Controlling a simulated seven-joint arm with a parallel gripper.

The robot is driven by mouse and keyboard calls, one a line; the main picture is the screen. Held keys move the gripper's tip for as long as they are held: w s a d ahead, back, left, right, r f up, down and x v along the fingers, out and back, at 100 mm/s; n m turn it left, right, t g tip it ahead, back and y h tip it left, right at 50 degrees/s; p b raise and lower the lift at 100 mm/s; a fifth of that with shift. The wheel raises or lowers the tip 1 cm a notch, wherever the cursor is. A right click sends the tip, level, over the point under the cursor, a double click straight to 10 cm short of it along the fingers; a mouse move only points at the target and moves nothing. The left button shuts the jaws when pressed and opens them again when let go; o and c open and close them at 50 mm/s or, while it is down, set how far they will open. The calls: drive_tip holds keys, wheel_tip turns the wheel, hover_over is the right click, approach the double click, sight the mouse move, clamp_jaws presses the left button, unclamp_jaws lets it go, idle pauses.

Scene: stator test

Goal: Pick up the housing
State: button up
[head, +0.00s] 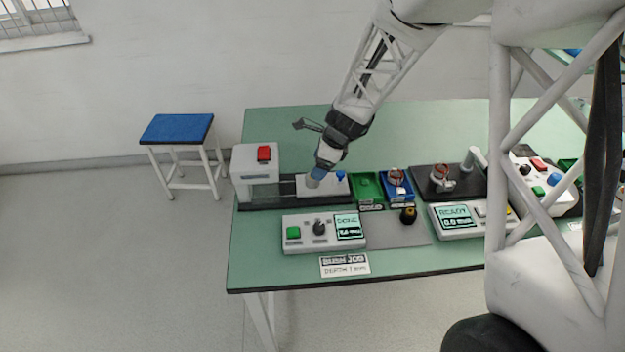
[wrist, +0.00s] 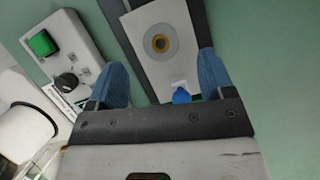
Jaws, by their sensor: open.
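The housing appears to be the round grey part (wrist: 160,44) with a gold-coloured ring in its middle, seen from above on a white plate (wrist: 178,18) in the wrist view. In the head view my gripper (head: 318,176) is low over the white plate (head: 330,187) of the press and hides most of the round part. In the wrist view my gripper (wrist: 163,60) is open, with one blue finger on each side of the plate. The round part lies between and slightly ahead of the fingertips. I cannot tell the height gap.
The press head (head: 257,162) with a red button stands left of my gripper. A blue knob (head: 340,176) is close on the right. Green (head: 367,187) and blue (head: 397,176) trays follow. A console (head: 320,231) reading DONE is in front. The table's back is clear.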

drive_tip(key=shift+f, duration=0.1)
drive_tip(key=shift+x, duration=2.55)
drive_tip(key=shift+a, duration=0.1)
drive_tip(key=shift+c, duration=0.3)
drive_tip(key=c, duration=1)
drive_tip(key=shift+w+r, duration=0.1)
drive_tip(key=shift+r, duration=0.85)
wheel_tip(320, 180, up, 2)
drive_tip(key=s+d, duration=0.1)
drive_tip(key=s, duration=0.4)
drive_tip(key=s+d+r, duration=0.1)
drive_tip(key=s, duration=0.9)
drive_tip(key=shift+s+d+r, duration=0.15)
drive_tip(key=shift+s+d, duration=0.25)
